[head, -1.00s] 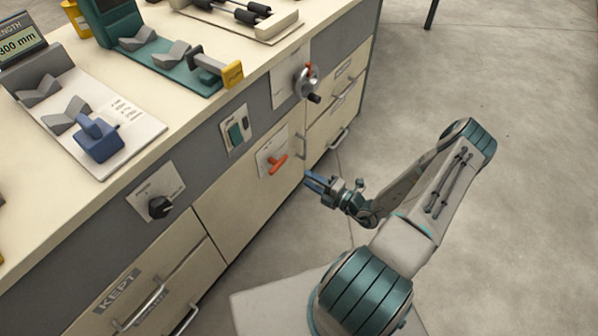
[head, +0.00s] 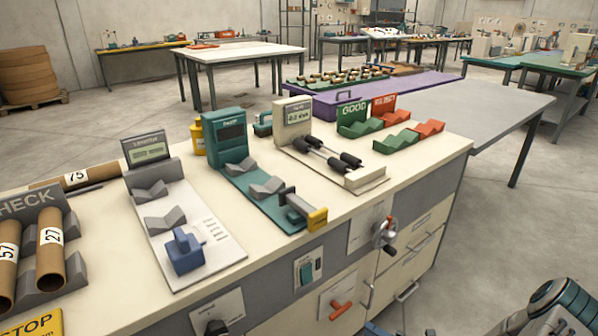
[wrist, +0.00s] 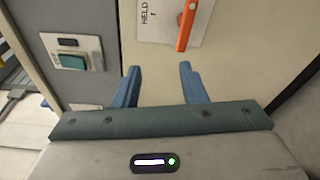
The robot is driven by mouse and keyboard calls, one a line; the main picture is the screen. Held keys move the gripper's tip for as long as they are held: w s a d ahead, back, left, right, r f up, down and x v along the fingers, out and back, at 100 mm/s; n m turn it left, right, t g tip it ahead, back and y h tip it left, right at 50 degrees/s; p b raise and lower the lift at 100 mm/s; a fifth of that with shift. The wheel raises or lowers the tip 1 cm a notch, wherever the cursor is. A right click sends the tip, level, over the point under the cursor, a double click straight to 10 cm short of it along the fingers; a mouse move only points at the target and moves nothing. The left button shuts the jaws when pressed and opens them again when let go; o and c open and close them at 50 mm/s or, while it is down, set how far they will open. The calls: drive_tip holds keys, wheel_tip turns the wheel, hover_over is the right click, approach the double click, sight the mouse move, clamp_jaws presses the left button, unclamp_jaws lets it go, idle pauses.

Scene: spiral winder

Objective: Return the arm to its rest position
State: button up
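My gripper (wrist: 160,86) shows in the wrist view with its two blue fingers apart and nothing between them. It is in front of the cabinet face, below and to the left of the orange lever (wrist: 187,25) on a white plate marked HELD; I see no contact with the lever. In the head view only a part of my arm (head: 560,308) shows at the bottom right. The fingers are not clearly seen there.
The bench front carries the orange lever (head: 341,310), a green switch (head: 306,272), a crank wheel (head: 384,236) and drawer handles. Measuring stands and cardboard tubes (head: 50,248) sit on the bench top. Open floor lies to the right.

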drive_tip(key=s+a+r+n+g+h+p, duration=0.1)
drive_tip(key=s+a+r+n+g+p, duration=0.25)
drive_tip(key=r+n, duration=0.5)
drive_tip(key=s+a+r+n+g+h+p, duration=0.1)
drive_tip(key=s+a+r+n+g+p, duration=0.1)
drive_tip(key=r+n+g, duration=0.5)
drive_tip(key=s+a+r+n+g+h+p, duration=0.2)
drive_tip(key=a+r+n+g, duration=0.1)
drive_tip(key=r+n, duration=0.7)
drive_tip(key=s+r+n+t+h+p, duration=0.2)
drive_tip(key=s+r+n+h+p, duration=0.1)
drive_tip(key=r+n, duration=0.5)
drive_tip(key=s+d+r+n+t+h+p, duration=0.1)
drive_tip(key=s+r+n+h+p, duration=0.3)
drive_tip(key=r+n, duration=0.4)
wheel_tip(320, 180, up, 7)
drive_tip(key=shift+s+r+n+t+h+p, duration=0.1)
drive_tip(key=shift+s+n+t+h+p, duration=0.25)
drive_tip(key=shift+s+t+h, duration=0.5)
drive_tip(key=shift+s+d, duration=0.1)
drive_tip(key=shift+s, duration=0.1)
drive_tip(key=shift+c, duration=0.9)
drive_tip(key=shift+d, duration=0.1)
